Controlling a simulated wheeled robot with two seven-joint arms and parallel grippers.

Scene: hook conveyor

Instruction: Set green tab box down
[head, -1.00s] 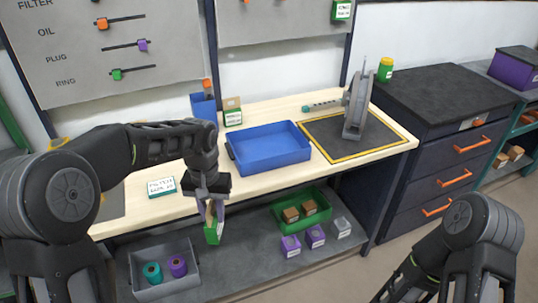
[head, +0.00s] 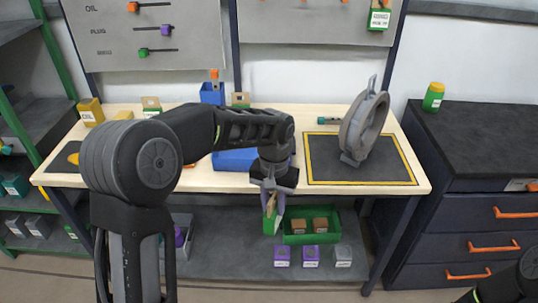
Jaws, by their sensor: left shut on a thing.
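The green tab box (head: 271,222) is held in my left gripper (head: 270,187), which is shut on it. The box is a green-bottomed carton with a tan upper part, hanging in front of the table's front edge. In the picture it overlaps the left end of the green tray on the lower shelf; I cannot tell whether it touches the tray. My right arm shows only as a dark part at the bottom right corner, and its gripper is out of view.
The wooden table (head: 220,181) carries a blue tray (head: 235,161), mostly behind my left arm, and a grey clamp-like fixture (head: 362,122) on a dark mat. On the lower shelf (head: 217,255), a green tray (head: 335,236) holds brown boxes, with purple and grey boxes in front.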

